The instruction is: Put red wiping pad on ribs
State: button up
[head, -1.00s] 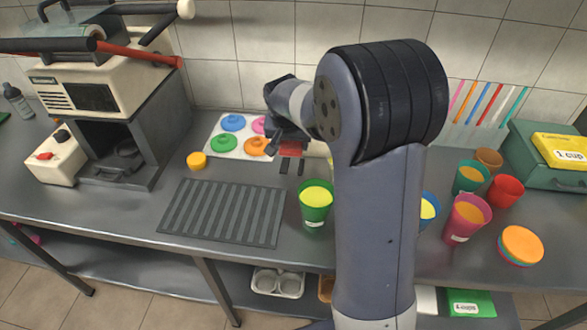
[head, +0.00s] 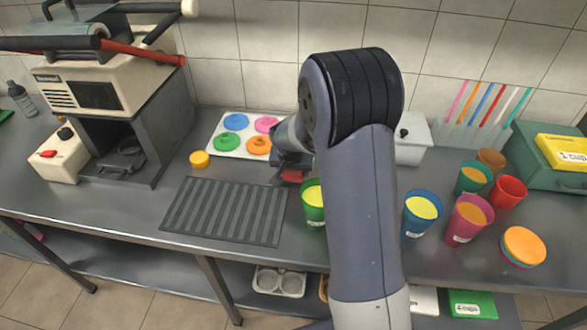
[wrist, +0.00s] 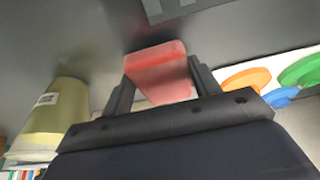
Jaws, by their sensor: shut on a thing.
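My gripper (wrist: 158,90) is shut on the red wiping pad (wrist: 157,72), which sits between its two fingers in the wrist view. In the head view the pad (head: 292,176) shows as a small red patch below my wrist, partly hidden by the arm. It appears held above the counter, between the tray of coloured lids and the green cup. The ribs are on a dark grey ribbed mat (head: 222,211) lying on the counter, to the left and front of the pad. A corner of the mat (wrist: 172,8) shows at the top of the wrist view.
A green cup (head: 314,205) stands just right of the ribbed mat. A white tray (head: 212,146) with coloured lids lies behind it. A yellow-orange disc (head: 199,160) lies by the press (head: 110,100). Several cups stand at right.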

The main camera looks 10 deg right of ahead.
jog(key=shift+f, duration=0.1)
jog(key=o, duration=0.9)
jog(key=shift+r, duration=0.2)
jog(key=v, duration=1.2)
jog(key=shift+f, duration=0.1)
jog(key=shift+f, duration=0.1)
